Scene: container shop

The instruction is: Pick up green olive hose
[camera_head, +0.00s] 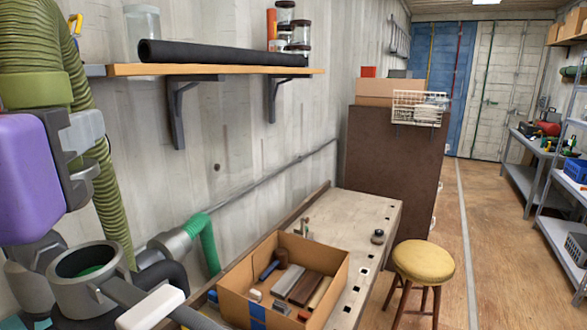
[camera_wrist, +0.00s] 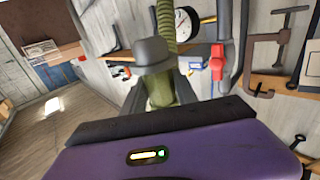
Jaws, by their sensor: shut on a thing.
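The green olive hose (camera_head: 112,200) is ribbed and shows at the left of the head view, looping up out of the top of the picture and hanging down again behind my gripper. Its smooth olive end piece (camera_head: 35,90) sits just above my purple wrist. My gripper (camera_head: 82,155) is partly hidden by that wrist in the head view. In the wrist view my gripper (camera_wrist: 160,98) is shut on the olive end of the hose (camera_wrist: 165,22), which runs upward. A dark grey part covers some of the grip.
A wall shelf (camera_head: 225,69) bears a black tube and jars. Below it stand a workbench (camera_head: 362,215) with a cardboard box (camera_head: 255,308) of tools and a yellow stool (camera_head: 422,260). Another green hose (camera_head: 208,245) is by the wall.

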